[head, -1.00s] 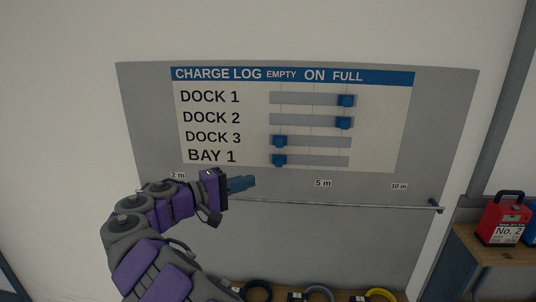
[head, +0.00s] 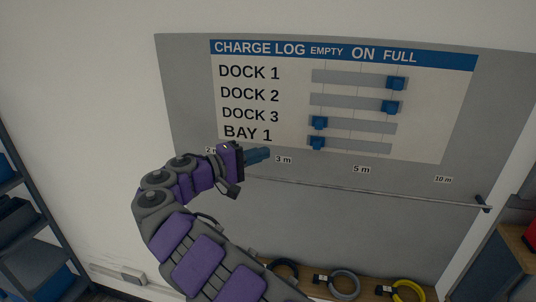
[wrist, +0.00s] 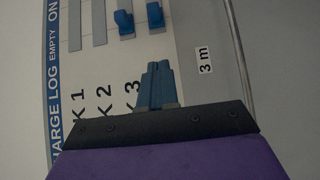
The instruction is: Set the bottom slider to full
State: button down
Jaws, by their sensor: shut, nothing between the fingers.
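The charge log board (head: 280,105) on the wall has one slider row each for Dock 1, Dock 2, Dock 3 and Bay 1. The bottom slider, Bay 1, has a blue knob (head: 317,143) at the left, empty end of its grey track (head: 360,147). It also shows in the wrist view (wrist: 155,15). The Dock 3 knob (head: 319,123) is also at the left end. The Dock 1 knob (head: 396,83) and Dock 2 knob (head: 389,107) are near full. My gripper (head: 268,154) is shut and empty, left of the Bay 1 knob and apart from it.
A horizontal rail (head: 400,194) runs below the board. Below it a wooden shelf holds coiled cables, one of them yellow (head: 407,291). Shelving (head: 30,225) stands at the left. A red object (head: 531,236) is at the right edge.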

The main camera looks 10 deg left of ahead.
jog(key=x, duration=0.6)
jog(key=b+x, duration=0.1)
jog(key=x, duration=0.2)
jog(key=shift+s+d, duration=0.25)
jog(key=shift+d, duration=0.2)
jog(key=shift+s+d+r, duration=0.1)
jog(key=shift+s+d, duration=0.1)
jog(key=shift+d, duration=0.45)
jog(key=shift+w+d, duration=0.1)
jog(key=shift+d, duration=0.4)
jog(key=shift+b, duration=0.3)
jog(key=shift+d, duration=0.25)
jog(key=d+b, duration=0.1)
jog(key=d, duration=0.4)
jog(key=d+b, duration=0.2)
jog(key=d, duration=0.4)
jog(key=d+b, duration=0.1)
jog(key=d, duration=0.5)
jog(key=shift+s+d, duration=0.1)
jog(key=shift+s, duration=0.3)
